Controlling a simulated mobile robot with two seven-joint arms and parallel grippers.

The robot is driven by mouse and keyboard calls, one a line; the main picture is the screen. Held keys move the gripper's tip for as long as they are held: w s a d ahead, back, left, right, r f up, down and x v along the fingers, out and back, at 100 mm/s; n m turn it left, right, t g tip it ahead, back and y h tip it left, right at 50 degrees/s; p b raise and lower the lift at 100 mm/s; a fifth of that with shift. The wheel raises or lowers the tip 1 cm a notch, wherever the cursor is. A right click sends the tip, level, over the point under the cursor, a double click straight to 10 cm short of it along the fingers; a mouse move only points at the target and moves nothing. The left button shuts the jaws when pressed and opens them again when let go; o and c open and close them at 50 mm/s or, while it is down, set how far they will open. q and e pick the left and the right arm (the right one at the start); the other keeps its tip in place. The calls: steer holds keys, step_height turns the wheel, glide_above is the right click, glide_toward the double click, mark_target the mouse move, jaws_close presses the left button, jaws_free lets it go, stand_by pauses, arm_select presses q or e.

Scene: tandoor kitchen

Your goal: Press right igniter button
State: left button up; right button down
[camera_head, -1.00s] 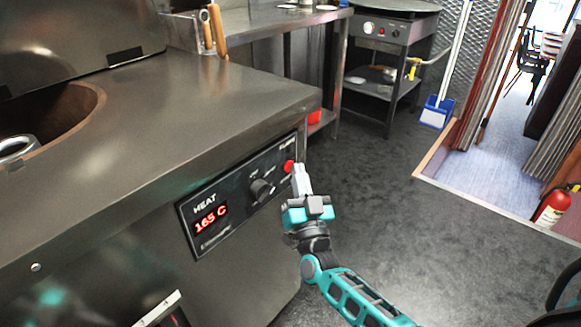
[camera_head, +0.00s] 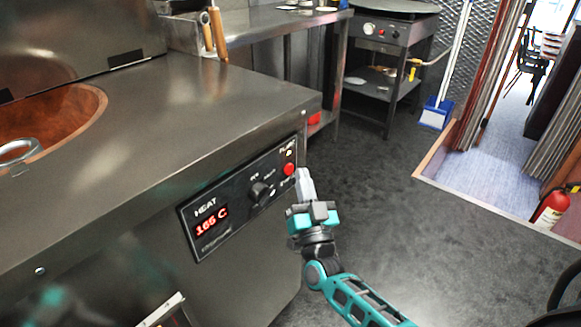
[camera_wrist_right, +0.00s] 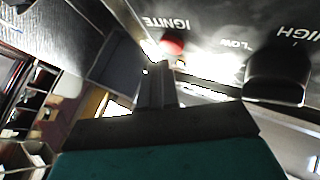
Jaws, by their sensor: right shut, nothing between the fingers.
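The red igniter button (camera_head: 289,169) sits at the right end of the black control panel (camera_head: 228,222) on the oven's front. In the right wrist view the red button (camera_wrist_right: 173,42) shows beside the word IGNITE. My right gripper (camera_head: 304,174) is shut and empty, just right of and slightly below the button, with a small gap visible in the head view. In the wrist view its closed fingers (camera_wrist_right: 155,78) point toward the panel near the button. A small light (camera_head: 289,152) glows above the button.
A black heat knob (camera_head: 261,191) and a red display (camera_head: 211,222) reading about 166 C are left of the button. The steel oven top (camera_head: 190,110) overhangs the panel, with a round glowing opening (camera_head: 88,98). Open floor (camera_head: 400,215) lies to the right.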

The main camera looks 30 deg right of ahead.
steer(key=shift+s+d, duration=0.1)
steer(key=shift+s, duration=0.05)
steer(key=s, duration=0.1)
steer(key=s+d+p, duration=0.1)
steer(key=s, duration=0.1)
steer(key=s+p, duration=0.1)
steer(key=shift+s+d, duration=0.25)
steer(key=shift+d, duration=0.15)
steer(key=shift+a, duration=0.1)
stand_by(0.7)
